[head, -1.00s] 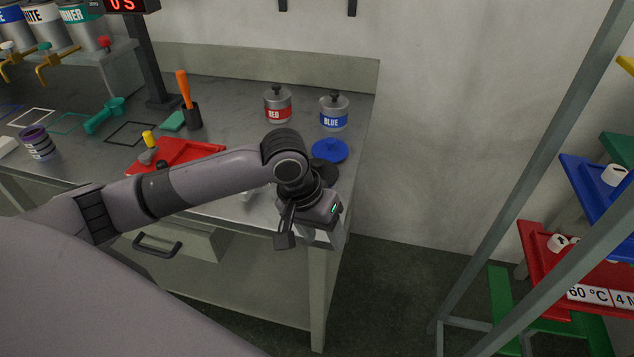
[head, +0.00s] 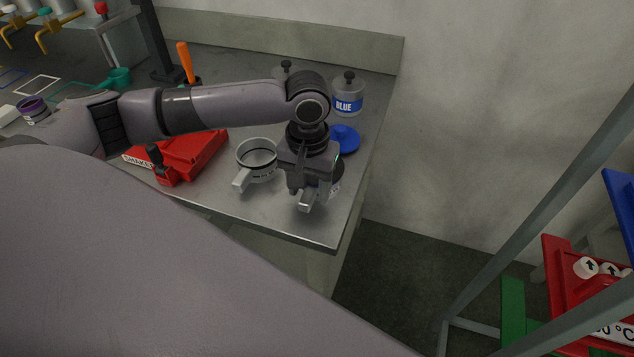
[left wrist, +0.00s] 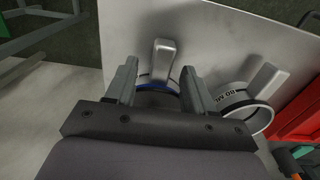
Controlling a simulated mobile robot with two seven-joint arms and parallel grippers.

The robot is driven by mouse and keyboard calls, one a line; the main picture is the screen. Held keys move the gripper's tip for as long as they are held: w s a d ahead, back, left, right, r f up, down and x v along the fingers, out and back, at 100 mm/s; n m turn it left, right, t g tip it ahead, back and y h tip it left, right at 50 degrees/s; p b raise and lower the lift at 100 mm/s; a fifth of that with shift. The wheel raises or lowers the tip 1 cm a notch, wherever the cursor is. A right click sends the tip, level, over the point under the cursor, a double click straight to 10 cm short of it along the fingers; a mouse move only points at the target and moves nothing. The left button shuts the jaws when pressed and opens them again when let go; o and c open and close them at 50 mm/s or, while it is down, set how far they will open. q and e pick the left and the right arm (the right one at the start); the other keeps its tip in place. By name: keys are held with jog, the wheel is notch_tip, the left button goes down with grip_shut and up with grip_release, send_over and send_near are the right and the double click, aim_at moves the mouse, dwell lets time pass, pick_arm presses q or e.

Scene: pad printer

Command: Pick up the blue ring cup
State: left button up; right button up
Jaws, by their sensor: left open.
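The blue ring cup (left wrist: 157,88) shows in the left wrist view between my left gripper's fingers, with a blue band on its rim and a pale handle (left wrist: 163,52) beyond. In the head view its handle (head: 308,201) points to the table's front edge, and my gripper hides most of the cup. My left gripper (head: 308,187) is open above the cup; I cannot tell whether a finger touches it. A second, pale ring cup (head: 257,158) stands left of the gripper and also shows in the left wrist view (left wrist: 245,112). My right gripper is not in view.
A red tray fixture (head: 190,153) lies left of the cups. A blue lid-like disc (head: 345,139) and a BLUE-labelled can (head: 348,98) stand behind the gripper. The table's front edge is close. A rack with red trays (head: 570,290) stands at the right.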

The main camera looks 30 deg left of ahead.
pick_arm(q)
jog(key=shift+f, duration=0.5)
grip_shut()
jog(key=shift+r, duration=0.15)
